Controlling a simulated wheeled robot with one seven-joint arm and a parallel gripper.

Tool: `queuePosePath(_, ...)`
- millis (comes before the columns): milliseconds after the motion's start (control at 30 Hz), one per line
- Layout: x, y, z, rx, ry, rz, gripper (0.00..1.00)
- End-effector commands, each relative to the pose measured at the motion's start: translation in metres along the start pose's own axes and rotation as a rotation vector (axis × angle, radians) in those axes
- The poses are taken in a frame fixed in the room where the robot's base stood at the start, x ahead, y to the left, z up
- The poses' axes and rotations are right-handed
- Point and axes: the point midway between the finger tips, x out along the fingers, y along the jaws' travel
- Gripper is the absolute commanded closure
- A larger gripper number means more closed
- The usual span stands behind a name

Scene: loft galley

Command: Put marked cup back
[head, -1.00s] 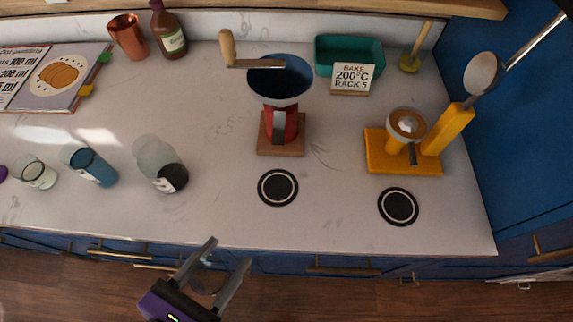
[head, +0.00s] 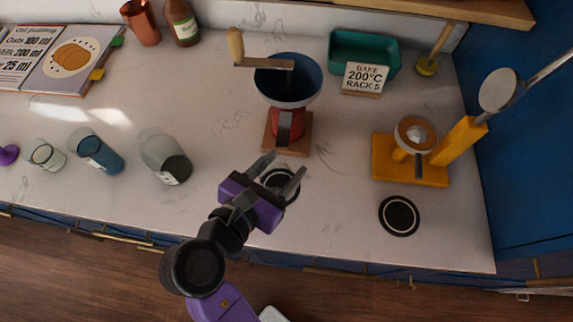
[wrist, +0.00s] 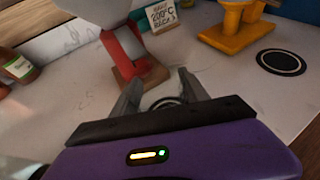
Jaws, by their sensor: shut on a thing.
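My gripper (head: 279,177) is over the left black coaster (head: 290,197), in front of the red grinder. Its fingers are spread but shut on a clear, hardly visible cup. The cup's outline is too faint to tell its marks or whether it touches the coaster. The wrist view shows the fingers (wrist: 160,92) with a round dark ring between them, seen through or below the cup. On the left of the counter stand a small clear cup (head: 45,156), a blue cup (head: 98,152) and a larger clear cup with dark contents (head: 166,156); their marks are too small to read.
A red grinder with a blue funnel (head: 288,82) stands just behind my gripper. A yellow stand (head: 425,172) and a second black coaster (head: 399,216) are on the right. A teal bin (head: 364,52) and a sign (head: 365,78) are behind. The counter (head: 215,120) left of the grinder is clear.

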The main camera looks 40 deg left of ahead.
Motion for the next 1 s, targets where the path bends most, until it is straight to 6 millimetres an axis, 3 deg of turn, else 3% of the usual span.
queuePosePath(200,0.016,0.0,0.005,0.0,0.0,0.001,0.89)
queuePosePath(500,0.028,0.0,-0.026,-0.003,0.001,0.0,0.89)
queuePosePath(800,0.029,0.0,-0.027,0.0,0.0,0.0,0.89)
queuePosePath(833,0.029,0.0,-0.027,0.0,0.0,0.001,0.42)
queuePosePath(900,0.029,0.0,-0.027,0.0,0.0,0.001,0.28)
queuePosePath(1000,0.029,0.0,-0.027,0.0,0.0,0.001,0.26)
